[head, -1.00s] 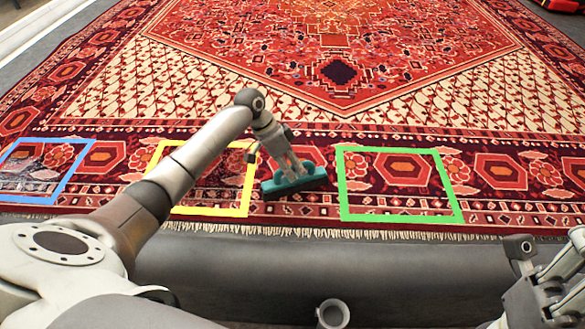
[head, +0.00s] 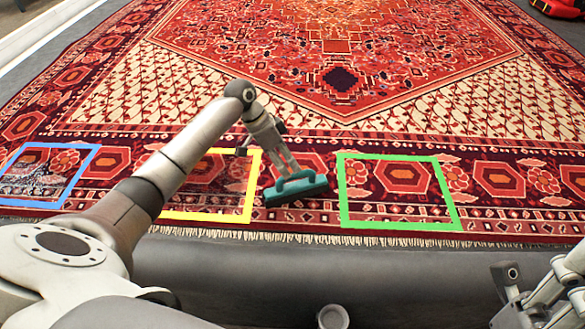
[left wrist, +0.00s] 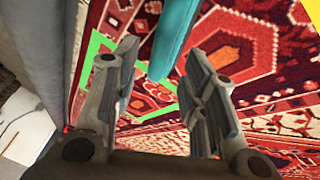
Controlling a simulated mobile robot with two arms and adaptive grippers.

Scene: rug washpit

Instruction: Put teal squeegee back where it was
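The teal squeegee (head: 297,190) rests on the patterned rug between the yellow outline (head: 247,190) and the green outline (head: 343,195), apart from the green one. My left gripper (head: 287,165) is just above its handle, fingers pointing down. In the left wrist view the fingers (left wrist: 163,55) stand apart, with the teal squeegee (left wrist: 172,38) beyond their tips and nothing clamped between them. My right gripper (head: 535,278) is at the lower right, partly cut off, its fingers apart and empty. My left arm hides part of the yellow outline.
A blue outline (head: 82,178) lies on the rug (head: 450,50) at the left, with a greyish smudged patch inside. The rug's fringed edge meets a dark grey ledge (head: 230,265) in front. A red object (head: 560,8) is at the far right. The rug inside the green outline is clear.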

